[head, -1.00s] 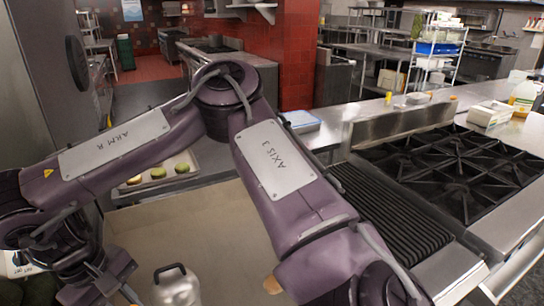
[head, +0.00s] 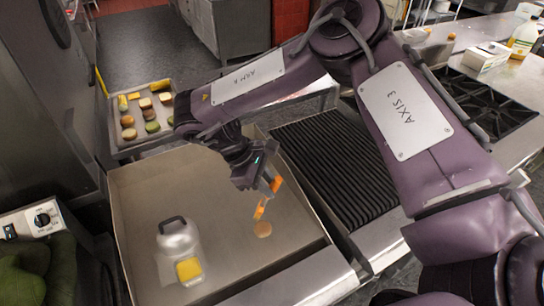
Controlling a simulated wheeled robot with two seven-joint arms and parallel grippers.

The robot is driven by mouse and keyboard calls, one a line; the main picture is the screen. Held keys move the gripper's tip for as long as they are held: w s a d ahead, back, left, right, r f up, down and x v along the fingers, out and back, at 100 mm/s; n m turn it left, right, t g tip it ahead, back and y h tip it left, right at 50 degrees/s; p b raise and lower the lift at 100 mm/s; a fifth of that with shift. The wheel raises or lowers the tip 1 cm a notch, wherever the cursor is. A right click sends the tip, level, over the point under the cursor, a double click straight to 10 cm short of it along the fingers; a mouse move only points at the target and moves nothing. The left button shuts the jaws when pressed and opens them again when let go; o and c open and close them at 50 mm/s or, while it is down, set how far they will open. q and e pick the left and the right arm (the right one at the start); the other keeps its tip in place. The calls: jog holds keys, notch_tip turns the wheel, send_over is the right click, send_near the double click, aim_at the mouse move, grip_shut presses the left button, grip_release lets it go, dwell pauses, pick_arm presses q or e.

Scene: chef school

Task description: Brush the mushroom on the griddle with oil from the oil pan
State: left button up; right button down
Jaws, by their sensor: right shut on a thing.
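My right gripper (head: 264,180) is above the right part of the griddle (head: 130,215), shut on an orange-handled brush (head: 260,209). The brush points down, its lower end just above the small tan round mushroom (head: 263,229) on the griddle. I cannot tell if they touch. A small square pan with yellow content (head: 189,270), which looks like the oil pan, sits at the griddle's lower left, apart from the brush. My left gripper is not in view.
A metal press-like object with a dark handle (head: 177,236) stands right behind the oil pan. A tray (head: 128,146) with buns and vegetable slices is behind the griddle. A ribbed grill (head: 335,170) and burners (head: 480,105) lie to the right. The griddle's middle is clear.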

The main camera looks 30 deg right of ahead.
jog(key=shift+w+d+r+n+h+p, duration=0.25)
jog(key=shift+d+r+n+h+p, duration=0.1)
jog(key=shift+n, duration=0.25)
jog(key=shift+f, duration=3.1)
